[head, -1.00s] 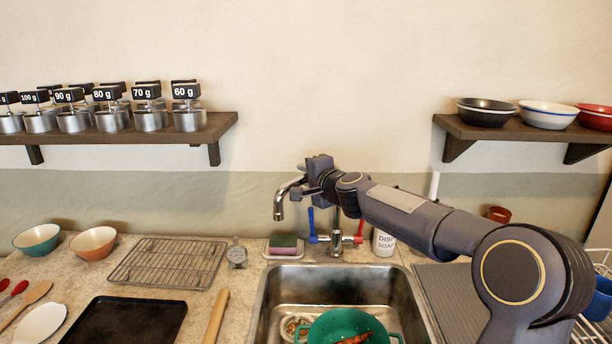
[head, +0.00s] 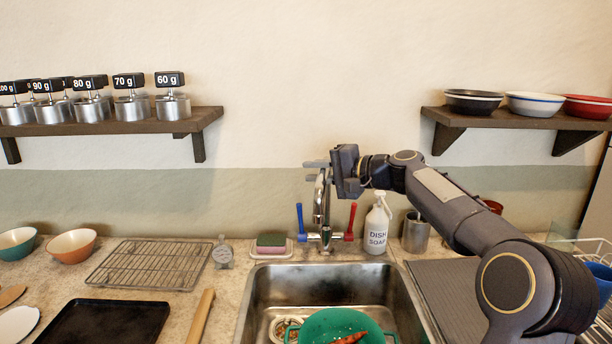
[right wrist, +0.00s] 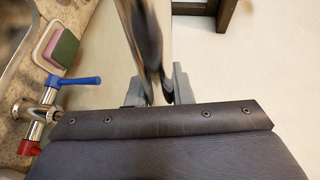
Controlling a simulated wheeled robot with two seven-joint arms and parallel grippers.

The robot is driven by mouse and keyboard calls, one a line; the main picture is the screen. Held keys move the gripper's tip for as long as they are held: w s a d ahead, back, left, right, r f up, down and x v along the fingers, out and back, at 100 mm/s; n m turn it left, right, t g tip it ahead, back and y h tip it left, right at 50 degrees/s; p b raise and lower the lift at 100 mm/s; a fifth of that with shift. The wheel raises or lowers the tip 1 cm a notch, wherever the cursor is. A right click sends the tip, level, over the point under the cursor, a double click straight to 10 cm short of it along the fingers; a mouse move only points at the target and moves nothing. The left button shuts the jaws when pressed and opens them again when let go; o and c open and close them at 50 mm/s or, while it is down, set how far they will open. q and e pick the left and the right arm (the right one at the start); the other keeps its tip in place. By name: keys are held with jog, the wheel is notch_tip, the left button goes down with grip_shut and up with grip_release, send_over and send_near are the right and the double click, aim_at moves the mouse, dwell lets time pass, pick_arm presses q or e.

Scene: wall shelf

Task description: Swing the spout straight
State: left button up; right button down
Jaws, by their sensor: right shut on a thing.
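The chrome spout (head: 319,205) of the tap stands at the back of the sink (head: 265,305) and points toward me over the basin, almost in line with the tap's base. My right gripper (head: 314,171) is shut on the upper part of the spout. In the right wrist view the spout (right wrist: 148,45) runs between the two grey fingertips (right wrist: 158,88). A blue handle (head: 300,217) and a red handle (head: 350,218) stand upright on either side of the tap base. My left gripper is not in view.
A dish soap bottle (head: 377,227) stands right of the tap, and a sponge (head: 271,240) on a dish stands left. A green colander (head: 338,328) sits in the sink.

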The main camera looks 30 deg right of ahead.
jog(key=shift+s+d+n+g+y+p, duration=0.55)
jog(key=shift+d+n+g+y, duration=0.15)
jog(key=shift+n+y, duration=0.1)
jog(key=c, duration=1.3)
grip_release()
jog(key=v, duration=0.7)
jog(key=shift+s+d+b, duration=0.3)
jog(key=shift+b, duration=0.1)
